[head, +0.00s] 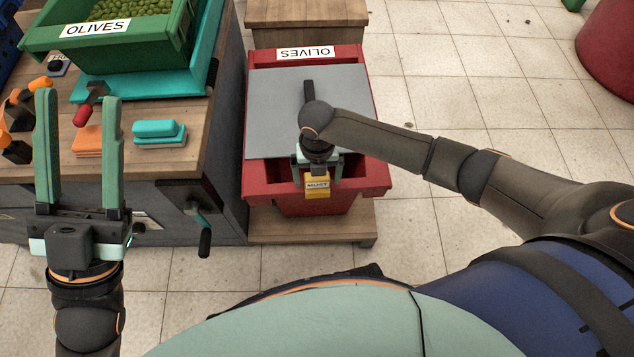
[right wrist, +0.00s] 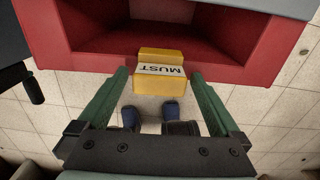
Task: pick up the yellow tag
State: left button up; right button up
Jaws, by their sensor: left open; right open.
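The yellow tag (head: 317,187), with a white label reading MUST, sits at the front rim of the red crate (head: 262,183). In the right wrist view the tag (right wrist: 161,72) is at the crate's edge, just beyond and between the fingertips. My right gripper (head: 318,180) is open above the front of the crate, its fingers on either side of the tag; I cannot tell whether they touch it. The right gripper's fingers also show in the right wrist view (right wrist: 160,78). My left gripper (head: 77,95) is open and empty at the left, over the wooden workbench's front.
A grey lid (head: 270,95) covers most of the red crate, which stands on a low wooden platform (head: 300,230). On the workbench are a green crate of olives (head: 45,37), a teal block (head: 158,140) and a red-handled tool (head: 84,112).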

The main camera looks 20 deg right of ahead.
jog(key=shift+r, duration=0.1)
jog(key=shift+c, duration=0.2)
jog(key=c, duration=1.2)
